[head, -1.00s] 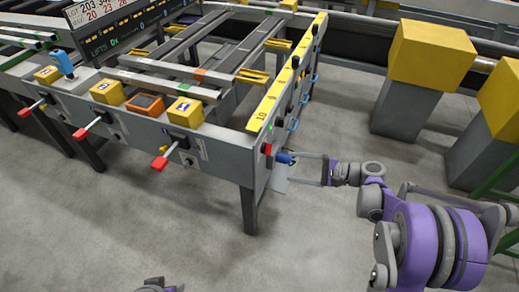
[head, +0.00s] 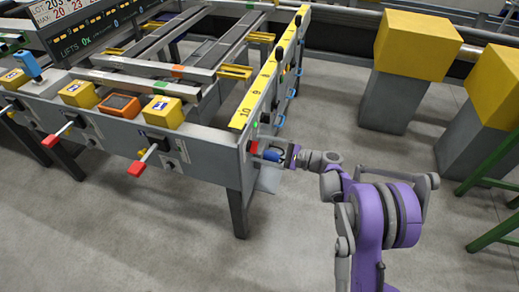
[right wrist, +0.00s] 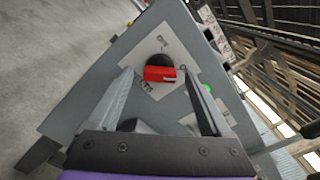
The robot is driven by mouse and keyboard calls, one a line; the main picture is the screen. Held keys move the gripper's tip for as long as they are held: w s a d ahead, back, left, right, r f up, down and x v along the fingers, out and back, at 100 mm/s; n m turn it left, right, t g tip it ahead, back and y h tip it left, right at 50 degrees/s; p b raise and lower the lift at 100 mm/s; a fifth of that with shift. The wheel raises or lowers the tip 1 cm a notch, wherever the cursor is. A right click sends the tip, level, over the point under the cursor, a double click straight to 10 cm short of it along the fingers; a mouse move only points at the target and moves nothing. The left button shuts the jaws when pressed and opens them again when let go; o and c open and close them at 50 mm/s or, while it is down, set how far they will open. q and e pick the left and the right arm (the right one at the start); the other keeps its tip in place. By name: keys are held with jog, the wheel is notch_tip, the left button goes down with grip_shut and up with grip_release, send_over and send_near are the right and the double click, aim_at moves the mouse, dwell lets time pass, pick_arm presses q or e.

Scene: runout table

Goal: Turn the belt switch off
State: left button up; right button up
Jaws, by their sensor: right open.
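The belt switch is a red handle (right wrist: 160,74) on a round black hub, set on a pale plate on the grey end panel of the runout table. In the head view its red part (head: 254,147) shows small at the table's near right corner, below a green light. My right gripper (right wrist: 160,85) is open. In the right wrist view its two fingers stand on either side of the red handle, pointing at the panel; I cannot tell whether they touch it. In the head view the right gripper (head: 273,150) is at the end panel. My left gripper is not in view.
A blue handle (head: 272,156) shows beside the right gripper. Levers with red grips (head: 137,168) stick out from the table's front. Yellow boxes on grey pedestals (head: 391,95) stand at right, with a green frame (head: 493,160) near the edge. The floor in front is clear.

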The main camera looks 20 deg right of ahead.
jog(key=shift+w+a, duration=0.25)
jog(key=shift+a, duration=0.15)
jog(key=shift+c, duration=0.3)
grip_shut()
jog(key=shift+n+p, duration=1.6)
jog(key=shift+n, duration=7.4)
